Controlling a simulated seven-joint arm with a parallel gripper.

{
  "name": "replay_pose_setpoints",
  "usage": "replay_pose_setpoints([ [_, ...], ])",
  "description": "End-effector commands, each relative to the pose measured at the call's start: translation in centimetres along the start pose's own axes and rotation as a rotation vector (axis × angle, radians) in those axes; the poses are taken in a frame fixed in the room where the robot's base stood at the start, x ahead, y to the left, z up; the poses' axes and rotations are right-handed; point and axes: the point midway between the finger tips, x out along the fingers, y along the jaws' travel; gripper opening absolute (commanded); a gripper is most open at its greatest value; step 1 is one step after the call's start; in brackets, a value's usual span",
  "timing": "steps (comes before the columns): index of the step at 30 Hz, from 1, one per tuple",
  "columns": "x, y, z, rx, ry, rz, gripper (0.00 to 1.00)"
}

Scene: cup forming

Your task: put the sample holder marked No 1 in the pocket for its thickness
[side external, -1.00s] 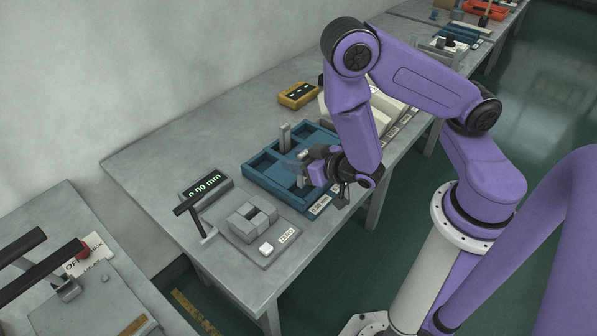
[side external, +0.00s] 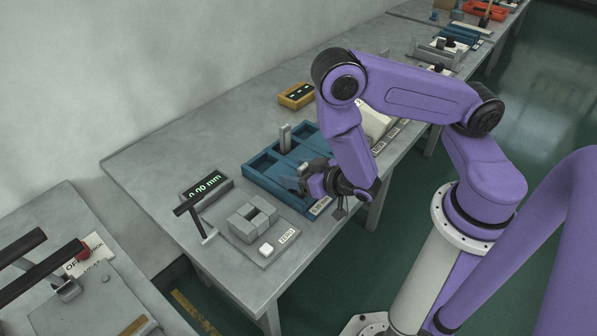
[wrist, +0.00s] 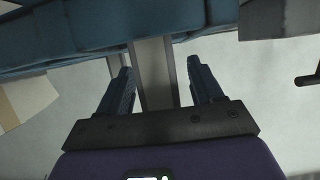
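The blue tray (side external: 262,186) with several pockets lies on the bench; my gripper (side external: 292,184) is low over its near right part. A grey upright piece (side external: 285,138) stands at the tray's far side. In the wrist view my gripper (wrist: 158,85) has its two dark fingers apart, with a grey bar (wrist: 154,75) between them. Gaps show on both sides of the bar, so it does not look clamped. The blue tray (wrist: 100,25) fills the top of that view. No "No 1" mark is readable, so I cannot tell which piece is that sample holder.
Left of the tray stands a gauge plate (side external: 268,256) with grey blocks (side external: 250,222), a white button (side external: 266,249) and a black-handled lever (side external: 190,205). A display (side external: 207,187) reads 0.00 mm. A yellow box (side external: 296,95) sits behind. The bench's back left is clear.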

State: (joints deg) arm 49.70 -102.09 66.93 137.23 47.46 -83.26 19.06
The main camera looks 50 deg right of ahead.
Motion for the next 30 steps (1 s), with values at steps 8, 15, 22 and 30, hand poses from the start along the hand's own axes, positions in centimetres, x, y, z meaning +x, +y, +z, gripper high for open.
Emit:
replay_pose_setpoints([
  [8,-0.1,0.0,-0.1,0.0,0.0,0.0,0.65],
  [15,-2.5,-0.1,-0.2,-0.006,-0.002,-0.005,0.65],
  [22,-5.7,0.0,-0.3,-0.001,0.0,-0.002,0.65],
  [30,-7.2,0.1,-0.3,0.0,0.001,0.001,0.65],
])
